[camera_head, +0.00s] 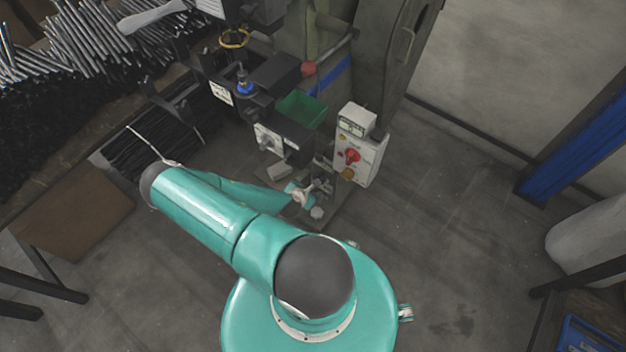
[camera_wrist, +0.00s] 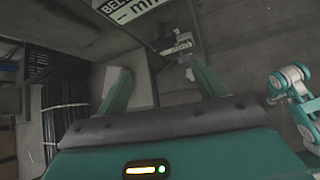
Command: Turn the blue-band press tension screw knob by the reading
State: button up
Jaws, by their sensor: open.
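The press with a blue band (camera_head: 245,88) stands at the upper middle of the head view, with the band around a dark upright part. I cannot tell for sure which part is its tension screw knob. A small display (camera_head: 352,124) sits on top of a grey-white control box, its reading too small to make out. My gripper (camera_wrist: 160,78) is open in the wrist view, its two teal fingers wide apart with nothing seen between them.
The control box (camera_head: 367,160) has a red rotary switch (camera_head: 352,157). A green bin (camera_head: 301,110) sits beside the press. A yellow ring (camera_head: 233,39) is farther back. Metal rods (camera_head: 95,40) are piled at upper left.

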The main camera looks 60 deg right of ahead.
jog(key=x, duration=1.3)
jog(key=shift+s+d+f, duration=0.25)
jog(key=shift+s+d, duration=0.05)
jog(key=shift+d, duration=0.05)
jog(key=c, duration=1)
jog(key=shift+o, duration=0.2)
jog(key=m+t+h, duration=0.1)
jog(key=m+t, duration=0.1)
jog(key=t, duration=0.1)
jog(key=shift+s+a+f, duration=0.1)
jog(key=shift+s, duration=0.05)
jog(key=shift+m+t+h, duration=0.8)
jog(key=shift+m+t, duration=0.4)
jog(key=shift+t, duration=0.6)
